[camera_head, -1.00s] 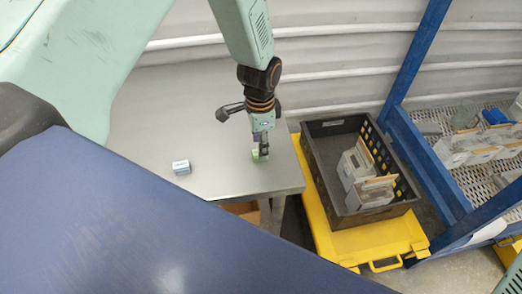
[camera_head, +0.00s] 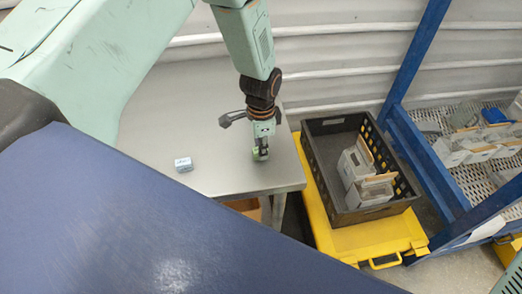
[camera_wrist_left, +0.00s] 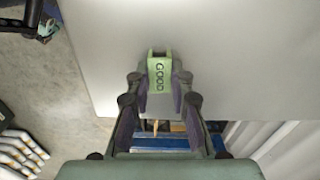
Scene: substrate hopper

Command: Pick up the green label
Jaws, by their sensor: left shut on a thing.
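The green label (camera_wrist_left: 159,76) is a small green block with the dark letters "GOOD" on it. In the left wrist view it sits between the two fingers of my left gripper (camera_wrist_left: 158,92), which is shut on it. In the head view my left gripper (camera_head: 261,152) points down at the right part of the metal table (camera_head: 225,110), with a little green of the label showing at its tips. I cannot tell whether the label touches the table. My right gripper is not in view.
A small blue and white block (camera_head: 183,164) stands on the table to the left. A dark crate (camera_head: 323,126) with boxes sits on a yellow case (camera_head: 375,243) right of the table. A blue-framed rack (camera_head: 432,165) stands further right.

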